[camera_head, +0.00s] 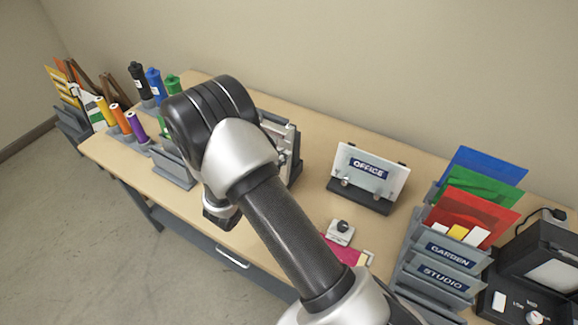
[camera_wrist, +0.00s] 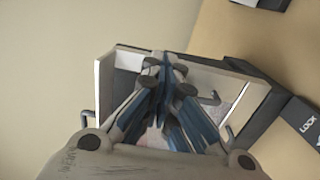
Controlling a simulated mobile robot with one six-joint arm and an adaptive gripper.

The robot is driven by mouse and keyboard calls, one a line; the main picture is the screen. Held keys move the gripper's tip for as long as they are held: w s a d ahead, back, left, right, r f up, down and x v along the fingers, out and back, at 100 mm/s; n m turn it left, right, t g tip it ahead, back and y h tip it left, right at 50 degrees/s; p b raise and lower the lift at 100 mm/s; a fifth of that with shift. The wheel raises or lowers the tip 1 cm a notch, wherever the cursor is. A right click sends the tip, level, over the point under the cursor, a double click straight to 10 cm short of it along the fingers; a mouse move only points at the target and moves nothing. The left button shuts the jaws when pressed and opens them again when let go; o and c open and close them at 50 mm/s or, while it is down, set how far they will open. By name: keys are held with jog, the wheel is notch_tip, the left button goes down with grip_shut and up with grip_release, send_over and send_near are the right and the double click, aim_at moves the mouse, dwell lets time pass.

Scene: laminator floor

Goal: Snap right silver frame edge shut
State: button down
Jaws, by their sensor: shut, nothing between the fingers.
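The silver frame shows in the wrist view as an upright holder with a pale left panel (camera_wrist: 104,90) and a grey right edge piece (camera_wrist: 245,72). In the head view the frame (camera_head: 291,140) is partly hidden behind my arm, and the gripper is hidden.
A dark base marked LOCK (camera_wrist: 300,122) stands right of the frame. An OFFICE sign (camera_head: 368,168) stands on the bench (camera_head: 300,215), with labelled file trays (camera_head: 445,255) at right. Spools and bottles (camera_head: 150,88) stand at left. Bare bench lies between frame and sign.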

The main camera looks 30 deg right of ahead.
jog(key=b+v, duration=0.1)
jog(key=v, duration=0.6)
jog(key=shift+a, duration=0.35)
jog(key=shift+s, duration=0.1)
dwell(0.7)
